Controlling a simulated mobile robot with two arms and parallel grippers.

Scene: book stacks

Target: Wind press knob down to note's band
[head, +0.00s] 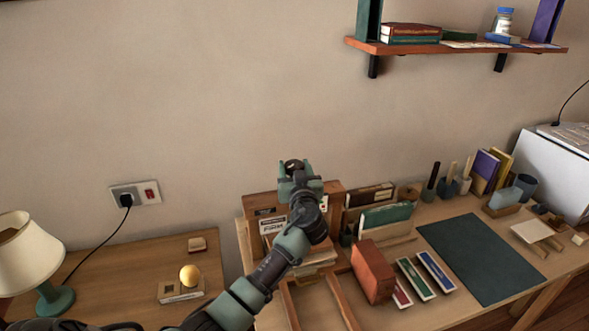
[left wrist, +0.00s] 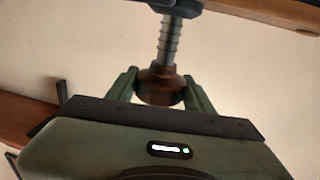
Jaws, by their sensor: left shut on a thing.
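My left gripper (head: 299,176) reaches up to the top of the wooden book press (head: 334,187) and is shut on the press knob (head: 293,165). In the left wrist view the brown round knob (left wrist: 160,86) sits between the two green fingers of the gripper (left wrist: 161,92). A ribbed metal screw (left wrist: 168,42) runs from the knob to a dark collar at the wooden beam (left wrist: 275,12). A small pale note with a red mark (head: 323,203) shows beside my wrist; its band is too small to read. My arm hides part of the press and the books in it. My right gripper is not in view.
A dark green mat (head: 482,258) lies to the right. A lamp (head: 30,250) stands on the left table. The shelf (head: 455,47) is high at right.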

